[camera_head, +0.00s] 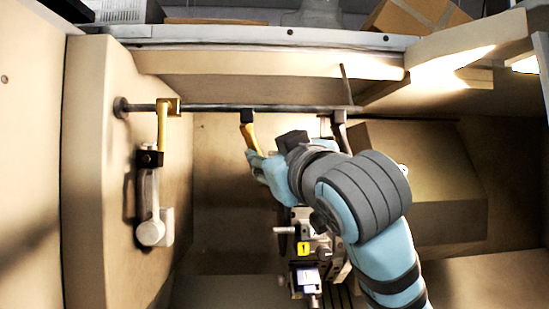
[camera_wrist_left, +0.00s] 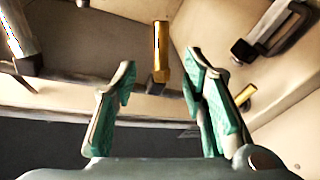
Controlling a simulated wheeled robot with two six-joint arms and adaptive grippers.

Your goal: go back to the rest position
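My left arm comes in from the lower right of the head view, and its left gripper (camera_head: 262,166) is inside the machine. In the left wrist view the two teal fingers of the left gripper (camera_wrist_left: 160,68) stand apart with nothing held between them. A yellow lever (camera_head: 249,134) on the horizontal rod hangs close to the fingers in the head view; I cannot tell whether they touch. In the wrist view a yellow lever (camera_wrist_left: 161,50) shows beyond the gap between the fingers. My right gripper is not in view.
The horizontal rod (camera_head: 215,107) runs along the back and also carries another yellow lever (camera_head: 163,125) and a dark lever (camera_head: 340,133). A handle (camera_head: 150,205) is on the left wall. A machine carriage with a yellow label (camera_head: 304,249) lies below the gripper. A beige box (camera_head: 425,165) stands right.

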